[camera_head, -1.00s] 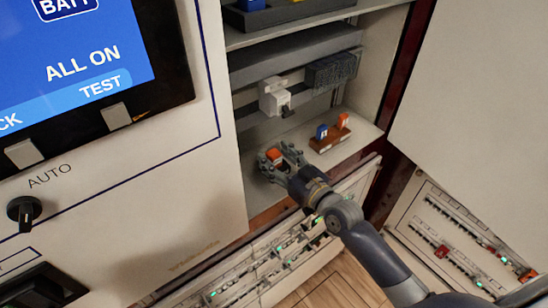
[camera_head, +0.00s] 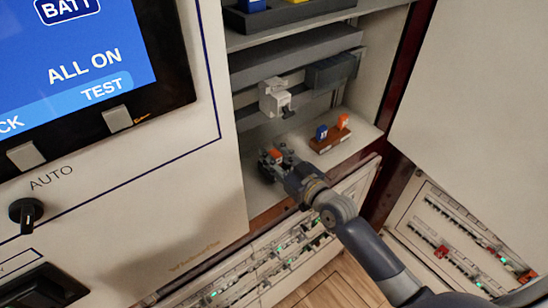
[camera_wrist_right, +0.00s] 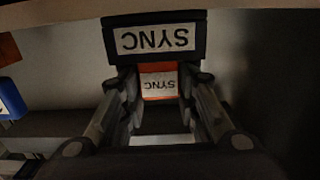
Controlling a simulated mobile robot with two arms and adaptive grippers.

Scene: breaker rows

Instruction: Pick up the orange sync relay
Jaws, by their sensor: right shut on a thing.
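The orange sync relay (camera_head: 275,155) is at the left of the cabinet's lower shelf in the head view. In the right wrist view the orange relay (camera_wrist_right: 159,82) carries a white SYNC label, upside down in the picture, and sits between the fingers. My right gripper (camera_head: 273,161) is shut on it; the fingers (camera_wrist_right: 157,95) stand on both sides of the relay. A dark block with a larger SYNC label (camera_wrist_right: 157,38) is right by the relay in the wrist view. Whether the relay touches the shelf cannot be told. My left gripper is not in view.
A brown wooden block (camera_head: 330,140) with a blue and an orange piece stands right of my gripper on the shelf (camera_head: 362,127). A white device (camera_head: 274,97) is mounted above. The cabinet's side wall and open door panel (camera_head: 480,100) bound the right.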

